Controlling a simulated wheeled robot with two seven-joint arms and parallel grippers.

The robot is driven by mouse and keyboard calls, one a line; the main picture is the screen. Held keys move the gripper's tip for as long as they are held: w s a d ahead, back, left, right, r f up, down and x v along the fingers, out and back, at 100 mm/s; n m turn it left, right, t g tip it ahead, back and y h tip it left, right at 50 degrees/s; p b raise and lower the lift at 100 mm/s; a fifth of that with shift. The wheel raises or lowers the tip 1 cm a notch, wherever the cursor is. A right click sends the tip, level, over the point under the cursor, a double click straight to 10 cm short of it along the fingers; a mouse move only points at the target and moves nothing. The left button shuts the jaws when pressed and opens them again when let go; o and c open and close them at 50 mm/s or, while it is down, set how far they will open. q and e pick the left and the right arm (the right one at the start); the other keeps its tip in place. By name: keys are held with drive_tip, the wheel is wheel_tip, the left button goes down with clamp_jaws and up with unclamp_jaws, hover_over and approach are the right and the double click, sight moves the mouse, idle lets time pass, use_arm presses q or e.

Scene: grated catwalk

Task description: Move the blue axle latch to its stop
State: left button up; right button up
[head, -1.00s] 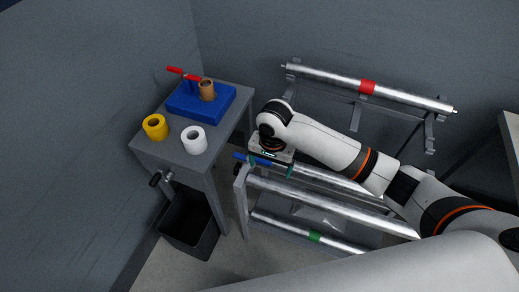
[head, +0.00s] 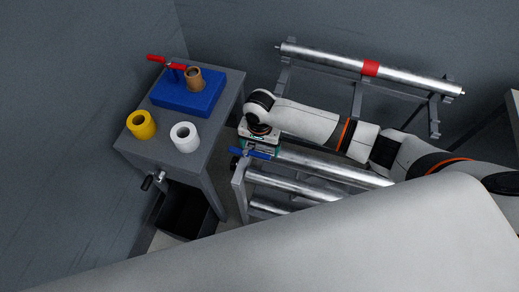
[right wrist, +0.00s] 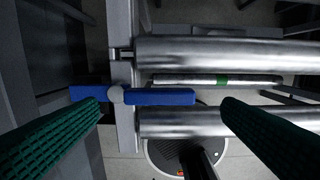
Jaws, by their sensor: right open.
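The blue axle latch (head: 258,154) is a flat bar at the left end of the roller rack beside the small table. In the right wrist view the latch (right wrist: 160,97) lies nearly level across the rack's upright, with a round grey pivot (right wrist: 116,95) towards its left part. My right gripper (head: 257,145) is over the latch. Its green ribbed fingers stand wide apart in the right wrist view (right wrist: 162,103), the left one overlapping the latch's left end and the right one beyond its right end. It holds nothing. My left gripper is not in view.
Steel rollers (head: 325,167) run right from the latch. The grey table (head: 205,162) bears a yellow ring (head: 141,126), a white ring (head: 184,139) and a blue block (head: 190,97). A black bin (head: 183,213) stands below.

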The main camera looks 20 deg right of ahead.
sight(260, 154)
drive_tip(key=shift+f, duration=1.8)
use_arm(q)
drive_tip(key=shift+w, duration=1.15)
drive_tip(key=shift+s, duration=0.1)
